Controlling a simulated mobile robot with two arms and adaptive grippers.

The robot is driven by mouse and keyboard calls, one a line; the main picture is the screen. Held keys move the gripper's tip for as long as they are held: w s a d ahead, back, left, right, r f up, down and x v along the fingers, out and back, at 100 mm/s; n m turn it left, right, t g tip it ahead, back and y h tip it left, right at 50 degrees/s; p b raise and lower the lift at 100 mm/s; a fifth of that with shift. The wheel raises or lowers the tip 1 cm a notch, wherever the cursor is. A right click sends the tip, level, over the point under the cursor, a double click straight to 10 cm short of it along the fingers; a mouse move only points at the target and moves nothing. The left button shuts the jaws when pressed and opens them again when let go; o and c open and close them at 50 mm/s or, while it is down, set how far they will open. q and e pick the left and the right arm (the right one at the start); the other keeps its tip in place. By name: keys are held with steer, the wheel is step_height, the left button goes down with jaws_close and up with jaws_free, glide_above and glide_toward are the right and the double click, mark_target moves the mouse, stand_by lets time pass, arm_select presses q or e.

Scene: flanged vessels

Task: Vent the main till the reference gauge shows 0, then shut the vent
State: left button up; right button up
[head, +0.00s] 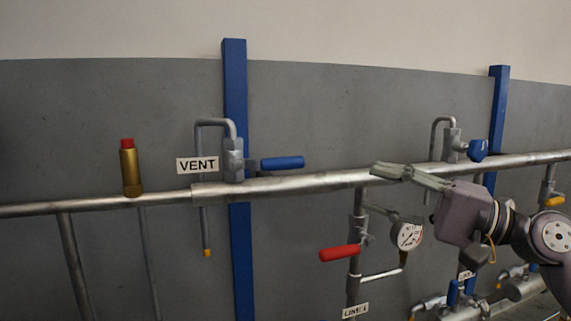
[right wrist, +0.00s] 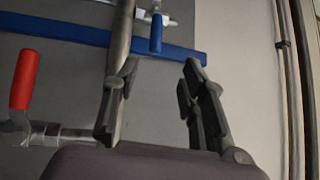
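The vent valve (head: 233,160) stands on the main pipe (head: 285,184) beside the VENT label (head: 197,165). Its blue handle (head: 282,163) points right, along the pipe; it also shows in the right wrist view (right wrist: 156,34). A round gauge (head: 407,234) hangs below the pipe; its reading is too small to tell, and I cannot tell whether it is the reference gauge. My right gripper (head: 390,171) is open and empty, right of the blue handle and apart from it. Its spread fingers show in the right wrist view (right wrist: 160,110). My left gripper is out of view.
A red handle (head: 340,253) sits on the branch below the pipe. Another blue-handled valve (head: 477,150) stands behind my right arm. A brass fitting with a red cap (head: 130,168) is at left. Blue posts (head: 235,80) stand against the grey wall.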

mark_target(292, 164)
steer(key=shift+n+h, duration=0.3)
steer(key=shift+n, duration=0.2)
steer(key=p+x, duration=0.9)
steer(key=x, duration=0.7)
steer(key=shift+r+p, duration=0.15)
steer(key=shift+p, duration=0.15)
steer(key=shift+w+a, duration=0.3)
steer(key=shift+a, duration=0.1)
steer(key=shift+c, duration=0.4)
jaws_close()
